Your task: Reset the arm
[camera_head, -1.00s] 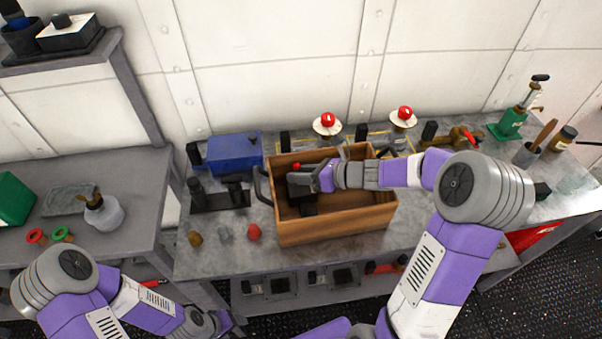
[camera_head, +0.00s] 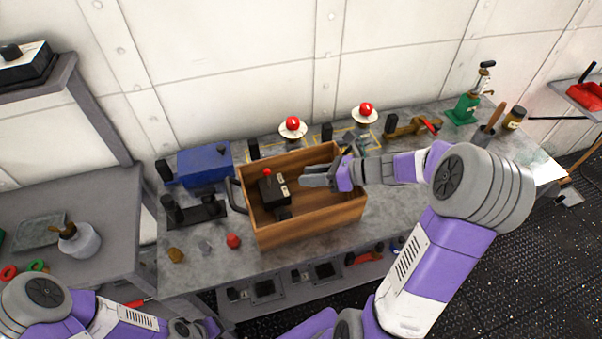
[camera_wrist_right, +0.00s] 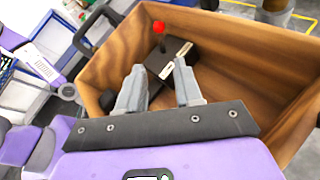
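My right gripper (camera_head: 308,178) is over the right part of the wooden crate (camera_head: 310,229). Its two fingers are apart with nothing between them, as the right wrist view (camera_wrist_right: 158,88) shows. A black control box (camera_head: 270,192) with a red-knobbed lever is inside the crate, toward its left side. In the right wrist view the box (camera_wrist_right: 160,65) is beyond the fingertips, apart from them. My left arm is at the bottom left; its gripper end (camera_head: 207,328) is low, partly cut off, and its fingers are not clear.
The crate stands on a grey workbench (camera_head: 390,207). Behind it are two red buttons (camera_head: 292,124) (camera_head: 366,109) and a blue box (camera_head: 205,163). A red knob (camera_head: 233,240) lies at the front. A green pump (camera_head: 466,109) stands at right. Grey side table (camera_head: 115,200) at left.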

